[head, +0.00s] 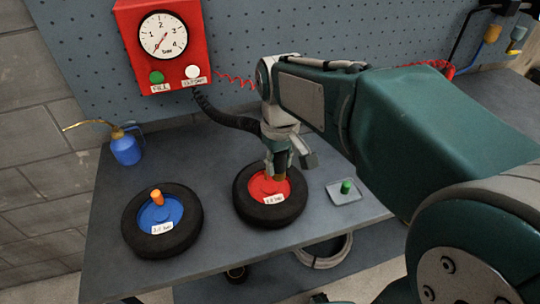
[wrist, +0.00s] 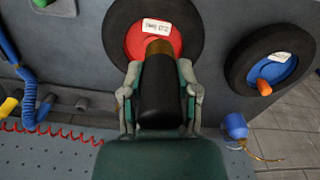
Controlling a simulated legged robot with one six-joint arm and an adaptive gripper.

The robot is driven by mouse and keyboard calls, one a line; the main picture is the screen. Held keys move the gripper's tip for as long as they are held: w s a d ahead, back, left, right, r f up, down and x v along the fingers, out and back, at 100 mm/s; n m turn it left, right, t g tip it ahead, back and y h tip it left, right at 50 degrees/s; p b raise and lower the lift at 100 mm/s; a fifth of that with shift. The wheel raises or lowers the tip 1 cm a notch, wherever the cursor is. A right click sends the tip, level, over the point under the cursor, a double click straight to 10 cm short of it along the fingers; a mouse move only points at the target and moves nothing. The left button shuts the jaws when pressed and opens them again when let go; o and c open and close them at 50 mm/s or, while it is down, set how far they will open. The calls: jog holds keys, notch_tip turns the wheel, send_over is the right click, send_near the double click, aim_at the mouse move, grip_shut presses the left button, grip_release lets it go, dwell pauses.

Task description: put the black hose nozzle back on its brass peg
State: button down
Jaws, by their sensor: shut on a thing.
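My gripper (head: 279,158) is shut on the black hose nozzle (wrist: 160,95), above the red-hubbed wheel. In the wrist view the nozzle lies between both fingers of my gripper (wrist: 160,82). Its brass end (wrist: 158,47) points at the red hub, over its middle. I cannot tell whether that end touches the hub or a valve there. The black hose (head: 227,118) runs from under the red gauge box to my gripper. I cannot make out the brass peg in either view.
The red-hubbed wheel (head: 242,208) lies on the grey bench (head: 215,258). A blue-hubbed wheel (head: 186,235) with an orange cap (head: 156,197) lies left. A green cap (head: 346,187) sits on a plate at right. A blue oil can (head: 126,150) and red gauge box (head: 129,50) are behind.

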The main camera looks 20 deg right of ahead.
jog(key=s+r, duration=0.4)
jog(key=r, duration=0.2)
jog(key=shift+r, duration=0.3)
dwell(0.5)
jog(key=shift+s, duration=0.1)
